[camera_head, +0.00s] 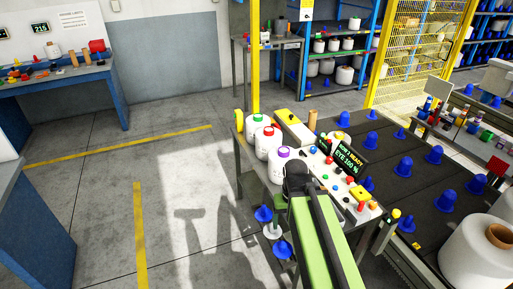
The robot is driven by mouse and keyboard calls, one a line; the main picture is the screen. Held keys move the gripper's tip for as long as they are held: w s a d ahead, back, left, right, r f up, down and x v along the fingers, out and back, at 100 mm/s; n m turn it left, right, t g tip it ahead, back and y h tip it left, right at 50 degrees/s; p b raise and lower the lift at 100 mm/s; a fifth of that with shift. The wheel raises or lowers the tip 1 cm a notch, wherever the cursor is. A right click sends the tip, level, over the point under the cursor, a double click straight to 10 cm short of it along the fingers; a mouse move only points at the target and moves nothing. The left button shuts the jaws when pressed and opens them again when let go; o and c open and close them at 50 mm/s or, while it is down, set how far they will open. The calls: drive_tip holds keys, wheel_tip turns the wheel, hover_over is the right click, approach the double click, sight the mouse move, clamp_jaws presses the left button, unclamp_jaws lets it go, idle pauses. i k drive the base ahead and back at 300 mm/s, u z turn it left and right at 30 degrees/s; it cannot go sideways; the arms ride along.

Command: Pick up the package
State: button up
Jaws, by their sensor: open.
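Three white yarn packages stand upright in a row on the left side of a grey worktable: one with a green top (253,128), one with a red top (268,142) and one with a purple top (279,165). I cannot tell which one the task means. My green arm reaches in from the bottom, and my dark gripper (296,172) is at the table's near left part, just right of the purple-topped package in the picture. It is open; I see nothing held in it. Its fingertips are partly hidden, and I cannot tell whether it touches the package.
The worktable carries a display (348,157), coloured buttons and a yellow-topped box (292,122). Blue cones (404,167) stand on dark panels to the right, with a large white bobbin (480,255) nearer. Yellow lines mark the open floor (100,195) at left.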

sight(267, 138)
drive_tip(key=u, duration=0.4)
drive_tip(key=i, duration=0.6)
drive_tip(key=u, duration=0.65)
drive_tip(key=i, duration=1.8)
drive_tip(key=z, duration=0.65)
